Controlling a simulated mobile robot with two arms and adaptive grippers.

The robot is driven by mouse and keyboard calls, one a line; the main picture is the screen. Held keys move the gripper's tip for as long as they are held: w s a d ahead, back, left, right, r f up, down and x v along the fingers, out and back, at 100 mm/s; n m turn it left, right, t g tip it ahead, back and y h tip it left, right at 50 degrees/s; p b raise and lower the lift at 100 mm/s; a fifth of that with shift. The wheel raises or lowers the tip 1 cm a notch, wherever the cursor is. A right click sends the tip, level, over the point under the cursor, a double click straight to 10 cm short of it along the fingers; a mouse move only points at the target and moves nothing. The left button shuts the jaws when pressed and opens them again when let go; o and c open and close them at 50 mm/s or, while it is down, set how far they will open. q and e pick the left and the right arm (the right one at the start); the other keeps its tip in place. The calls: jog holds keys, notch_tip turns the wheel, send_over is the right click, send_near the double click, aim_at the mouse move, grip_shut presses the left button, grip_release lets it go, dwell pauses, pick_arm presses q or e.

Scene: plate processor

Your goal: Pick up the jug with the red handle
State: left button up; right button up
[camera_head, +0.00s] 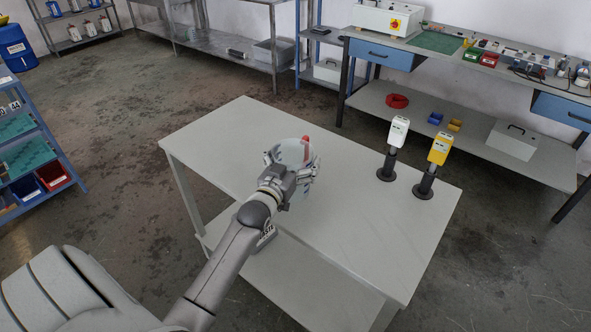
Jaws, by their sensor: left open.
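The jug (291,151) is a pale, translucent vessel with a red handle (306,147) at its right side. It stands on the grey-white table (225,135) near the middle. My left gripper (290,165) is at the jug, with its fingers spread on the near side and to the left and right of it. The gripper is open, and I cannot tell whether its fingers touch the jug. The gripper and wrist hide the lower part of the jug. My right gripper is not in view.
A white device (398,131) and a yellow device (440,148) stand on black posts at the table's right side. The table's left part is clear. Behind it is a workbench (470,70) with tools. A blue shelf rack (35,150) stands at the left.

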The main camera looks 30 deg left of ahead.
pick_arm(q)
jog(key=c, duration=0.8)
jog(key=shift+o, duration=0.2)
jog(key=shift+r, duration=0.1)
